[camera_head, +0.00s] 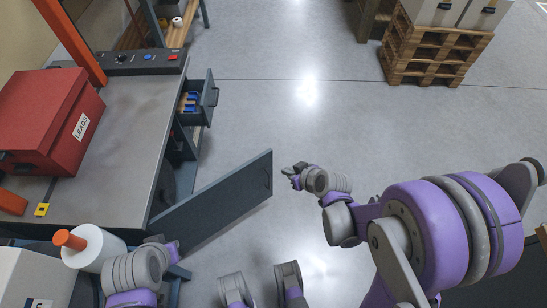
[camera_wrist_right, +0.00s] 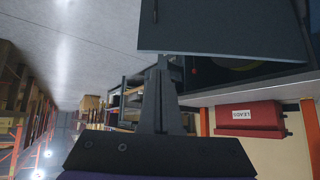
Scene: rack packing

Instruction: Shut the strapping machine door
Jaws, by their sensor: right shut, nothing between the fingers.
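The strapping machine (camera_head: 128,120) has a grey top and an orange arch. Its dark grey door (camera_head: 225,200) stands open, swung out over the floor. My right gripper (camera_head: 288,170) is shut and empty, just right of the door's free edge. In the right wrist view the door (camera_wrist_right: 230,32) fills the upper right, and the shut fingers (camera_wrist_right: 162,70) reach its edge; I cannot tell whether they touch. The dark opening of the machine (camera_wrist_right: 225,72) shows behind the door. My left arm is at the lower left by the door's hinge side; its fingers are not clear.
A red box (camera_head: 50,115) labelled LEADS sits on the machine top. An open drawer (camera_head: 208,98) juts out behind the door. A white roll (camera_head: 95,248) with an orange core stands near my left arm. A pallet stack (camera_head: 430,62) is at the back right. The middle floor is clear.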

